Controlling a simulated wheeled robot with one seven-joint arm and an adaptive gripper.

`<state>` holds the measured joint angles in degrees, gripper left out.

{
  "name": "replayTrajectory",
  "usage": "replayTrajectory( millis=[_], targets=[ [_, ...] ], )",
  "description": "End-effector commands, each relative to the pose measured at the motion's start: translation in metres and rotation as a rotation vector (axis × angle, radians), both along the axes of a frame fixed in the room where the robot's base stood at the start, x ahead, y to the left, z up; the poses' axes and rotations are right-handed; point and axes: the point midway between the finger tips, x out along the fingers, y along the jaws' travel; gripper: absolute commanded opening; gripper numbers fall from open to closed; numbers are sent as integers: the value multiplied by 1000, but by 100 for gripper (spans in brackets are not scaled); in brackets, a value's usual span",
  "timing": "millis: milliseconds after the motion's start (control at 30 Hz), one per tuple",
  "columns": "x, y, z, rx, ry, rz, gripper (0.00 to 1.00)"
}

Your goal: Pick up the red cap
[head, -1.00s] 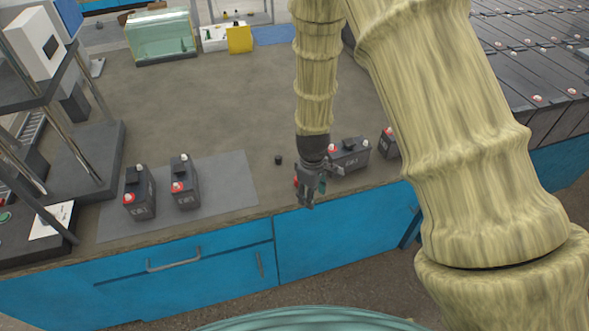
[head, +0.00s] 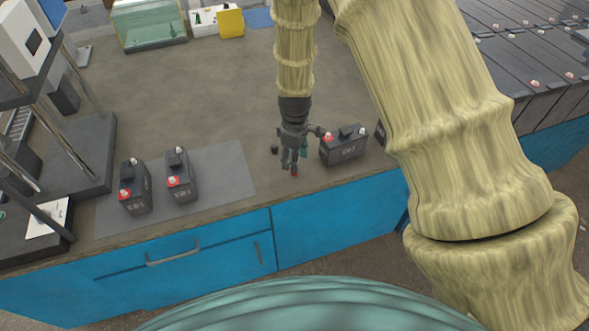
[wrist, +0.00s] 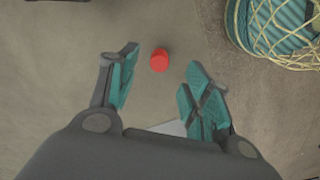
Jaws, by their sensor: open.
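The red cap (wrist: 160,60) lies on the counter in the wrist view, between the lines of my two fingers and a little beyond their tips. My gripper (wrist: 160,85) is open and empty, with teal pads on both fingers. In the head view my gripper (head: 290,168) points down over the counter near its front edge. A small red bit of the cap (head: 294,173) shows at the fingertips there, mostly hidden by them. I cannot tell the exact height of the fingers above the counter.
A black battery (head: 344,147) stands just right of my gripper. A small black cap (head: 274,150) lies to its left. Two batteries (head: 135,190) (head: 180,178) stand on a grey mat (head: 225,180) at left.

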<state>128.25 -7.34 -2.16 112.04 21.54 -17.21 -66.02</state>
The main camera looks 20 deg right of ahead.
Motion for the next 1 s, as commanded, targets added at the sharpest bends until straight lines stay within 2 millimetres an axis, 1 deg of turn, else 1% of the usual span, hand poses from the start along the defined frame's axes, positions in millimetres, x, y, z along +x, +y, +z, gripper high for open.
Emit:
replayTrajectory(
  millis=[167, 600, 767, 967, 1000],
  targets=[
    [0, 1, -7, 1, 2, 0, 49],
    [1, 0, -47, 0, 1, 1, 49],
    [1, 0, -52, 0, 0, 0, 49],
    [1, 0, -53, 0, 0, 0, 49],
    [1, 0, -53, 0, 0, 0, 47]
  ],
)
